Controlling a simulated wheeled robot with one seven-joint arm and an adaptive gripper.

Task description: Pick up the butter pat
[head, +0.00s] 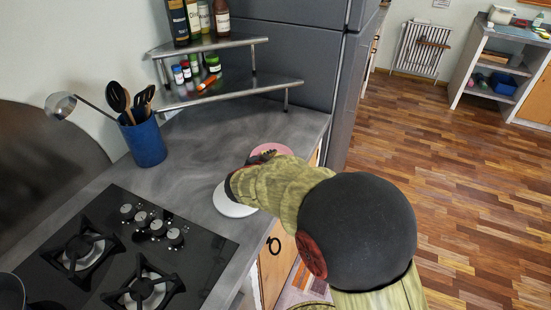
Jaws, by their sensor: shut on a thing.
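My gripper (233,188) is at the end of my arm, low over a white plate (231,208) on the counter's right part. Only its dark edge shows; my arm hides the fingers. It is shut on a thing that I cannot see. I cannot make out the butter pat; it may be hidden behind my gripper and arm. Whether the gripper touches the plate cannot be told.
A pink round thing (270,149) lies just beyond my gripper, partly hidden. A black gas hob (205,254) is at the front left. A blue utensil holder (146,145) stands by the wall. A metal corner shelf (268,84) holds bottles and jars. Grey counter (195,150) lies clear between them.

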